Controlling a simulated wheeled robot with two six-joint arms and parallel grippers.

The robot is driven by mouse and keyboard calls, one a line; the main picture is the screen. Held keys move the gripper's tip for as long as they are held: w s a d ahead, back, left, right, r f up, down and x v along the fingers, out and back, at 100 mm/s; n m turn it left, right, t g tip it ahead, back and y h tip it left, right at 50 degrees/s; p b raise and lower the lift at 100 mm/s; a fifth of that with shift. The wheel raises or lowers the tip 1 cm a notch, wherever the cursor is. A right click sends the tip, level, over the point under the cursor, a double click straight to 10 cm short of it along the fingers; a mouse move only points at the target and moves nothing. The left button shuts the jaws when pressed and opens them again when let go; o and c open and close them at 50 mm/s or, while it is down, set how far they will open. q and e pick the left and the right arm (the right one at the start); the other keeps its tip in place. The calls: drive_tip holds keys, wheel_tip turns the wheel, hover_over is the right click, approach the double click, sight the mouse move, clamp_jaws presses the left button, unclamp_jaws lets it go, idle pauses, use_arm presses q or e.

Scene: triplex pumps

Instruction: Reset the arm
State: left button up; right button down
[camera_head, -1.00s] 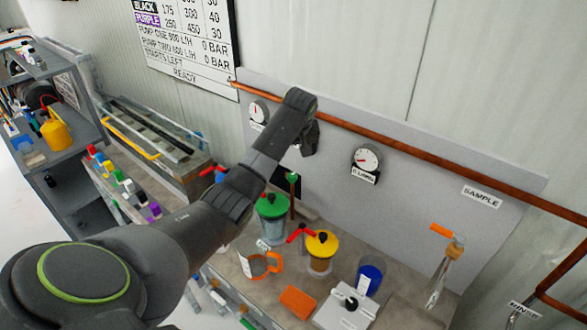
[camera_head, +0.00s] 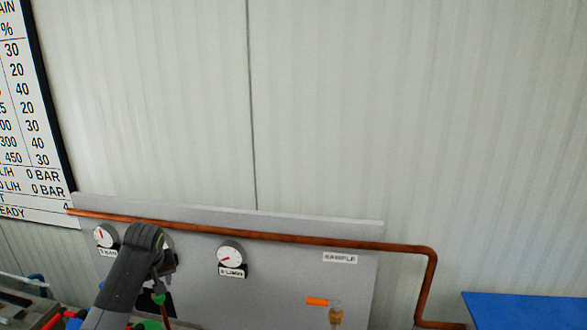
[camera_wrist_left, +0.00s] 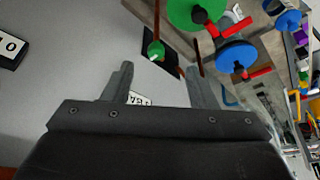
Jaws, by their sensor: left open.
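My left arm comes in from the bottom left of the head view, in front of the grey panel (camera_head: 290,275). Its gripper (camera_head: 165,268) is partly hidden behind the wrist, near the left end of the panel. In the left wrist view my left gripper (camera_wrist_left: 160,78) is open, with its two fingers apart and nothing seen between them. Beyond the fingers are a small green-tipped part (camera_wrist_left: 155,50), a green lid (camera_wrist_left: 195,12) and a blue lid with red handles (camera_wrist_left: 238,55). My right gripper is in neither view.
A copper pipe (camera_head: 300,239) runs along the panel above two dials (camera_head: 231,255) and bends down at the right. An orange-handled tap (camera_head: 318,301) sits below the SAMPLE label (camera_head: 341,258). A blue surface (camera_head: 520,310) is at the bottom right.

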use_arm(q)
drive_tip(key=s+d+f+m, duration=0.2)
drive_tip(key=s+d+f, duration=0.1)
drive_tip(key=s+f, duration=0.55)
drive_tip(key=s+d+f+m, duration=0.2)
drive_tip(key=s+f, duration=0.4)
drive_tip(key=s, duration=0.6)
drive_tip(key=s+d+r+m+h, duration=0.1)
drive_tip(key=s+d, duration=0.1)
drive_tip(key=s, duration=0.9)
drive_tip(key=s+d+r+m, duration=0.1)
drive_tip(key=s+d, duration=0.1)
drive_tip(key=s, duration=1)
wheel_tip(320, 180, down, 31)
drive_tip(key=a+g+b, duration=0.1)
drive_tip(key=a+b, duration=0.1)
drive_tip(key=b, duration=0.6)
drive_tip(key=s+f+b, duration=0.3)
drive_tip(key=s+f, duration=0.4)
drive_tip(key=f, duration=0.4)
drive_tip(key=s+d+f+g+b, duration=0.1)
drive_tip(key=s+f+b, duration=0.2)
drive_tip(key=s+f, duration=0.4)
wheel_tip(320, 180, down, 5)
drive_tip(key=shift+s+d+f+h, duration=0.15)
drive_tip(key=shift+s+h, duration=0.2)
drive_tip(key=shift+h, duration=0.05)
